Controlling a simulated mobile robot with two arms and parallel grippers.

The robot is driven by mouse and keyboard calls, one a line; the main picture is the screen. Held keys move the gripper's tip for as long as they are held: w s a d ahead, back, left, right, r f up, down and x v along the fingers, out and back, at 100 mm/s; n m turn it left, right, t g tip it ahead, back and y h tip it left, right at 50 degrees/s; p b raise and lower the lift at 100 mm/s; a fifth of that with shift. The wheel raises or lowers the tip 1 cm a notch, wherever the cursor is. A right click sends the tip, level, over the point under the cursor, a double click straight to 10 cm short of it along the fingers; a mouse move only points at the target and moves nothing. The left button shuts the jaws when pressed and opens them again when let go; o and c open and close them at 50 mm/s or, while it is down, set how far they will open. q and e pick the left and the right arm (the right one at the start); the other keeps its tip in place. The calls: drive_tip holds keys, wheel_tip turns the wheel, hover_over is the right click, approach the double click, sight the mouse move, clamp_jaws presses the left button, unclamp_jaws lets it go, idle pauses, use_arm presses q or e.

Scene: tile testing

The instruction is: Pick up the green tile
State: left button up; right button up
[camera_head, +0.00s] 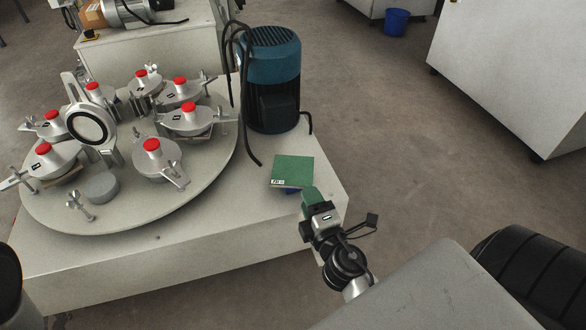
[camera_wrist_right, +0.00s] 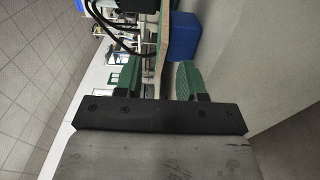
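The green tile (camera_head: 291,170) lies flat on a blue block (camera_head: 291,190) near the right front edge of the pale machine table. In the right wrist view, the tile (camera_wrist_right: 162,50) shows edge-on as a thin tan strip, with the blue block (camera_wrist_right: 183,38) beside it. My right gripper (camera_head: 309,196) is at the tile's near right corner. Its two green fingers are apart in the wrist view, one on each side of the tile's edge, with visible gaps. I cannot tell how far the tile reaches between them. My left gripper is not in view.
A round turntable (camera_head: 215,165) with several red-knobbed metal holders fills the left of the machine table. A blue-and-black motor (camera_head: 272,85) with dark cables stands just behind the tile. A white cabinet (camera_head: 510,70) stands at the right. The floor between is clear.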

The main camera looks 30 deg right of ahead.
sight(303, 186)
drive_tip(key=w, duration=0.3)
drive_tip(key=w+d, duration=0.1)
drive_tip(key=shift+w+f, duration=0.15)
drive_tip(key=shift+w, duration=0.25)
clamp_jaws()
